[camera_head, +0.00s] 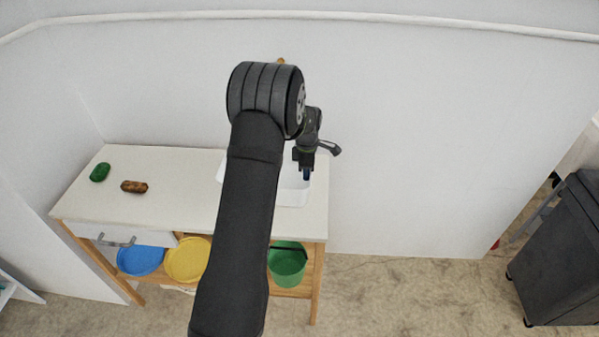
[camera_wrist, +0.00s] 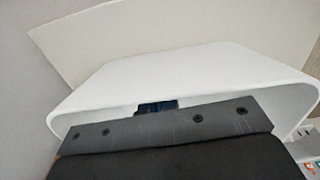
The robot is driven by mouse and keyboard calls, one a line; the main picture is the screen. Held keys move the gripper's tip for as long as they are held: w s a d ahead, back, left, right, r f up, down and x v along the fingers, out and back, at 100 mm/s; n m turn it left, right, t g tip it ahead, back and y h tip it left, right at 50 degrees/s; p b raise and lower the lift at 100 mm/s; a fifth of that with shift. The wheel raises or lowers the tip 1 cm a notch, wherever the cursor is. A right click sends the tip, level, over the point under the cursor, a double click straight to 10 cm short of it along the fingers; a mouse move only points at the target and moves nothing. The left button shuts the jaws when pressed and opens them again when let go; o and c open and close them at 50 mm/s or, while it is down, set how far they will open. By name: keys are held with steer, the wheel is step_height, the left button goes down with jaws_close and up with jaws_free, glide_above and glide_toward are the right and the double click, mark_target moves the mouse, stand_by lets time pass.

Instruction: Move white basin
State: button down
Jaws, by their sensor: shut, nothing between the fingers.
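The white basin (camera_head: 293,193) sits on the right part of the white tabletop (camera_head: 180,197), largely hidden behind my arm. In the wrist view, the basin's wall (camera_wrist: 190,70) fills the middle, with its rim curving down at both sides. My gripper (camera_head: 306,174) is at the right side of the basin, its tip over or inside it. Only a small dark blue part (camera_wrist: 157,107) of the gripper shows in the wrist view. The gripper is shut and holds nothing. Whether the fingertips touch the basin is hidden.
A green object (camera_head: 100,172) and a brown object (camera_head: 134,187) lie on the tabletop's left. Blue (camera_head: 140,260), yellow (camera_head: 187,260) and green (camera_head: 287,265) containers sit on the lower shelf. A wall stands behind the table. A dark bin (camera_head: 560,250) stands far right.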

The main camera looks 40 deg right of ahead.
steer(key=shift+w+a, duration=1.45)
steer(key=shift+a, duration=0.15)
step_height(320, 180, up, 10)
steer(key=shift+d, duration=0.15)
steer(key=shift+s+f, duration=0.1)
steer(key=f, duration=0.9)
steer(key=shift+s+d+f, duration=0.1)
steer(key=shift+s+f, duration=0.1)
steer(key=shift+f, duration=0.2)
steer(key=s+d, duration=0.2)
steer(key=shift+s+d, duration=0.2)
steer(key=shift+d, duration=0.2)
steer(key=shift+w+a, duration=0.6)
steer(key=shift+a, duration=0.05)
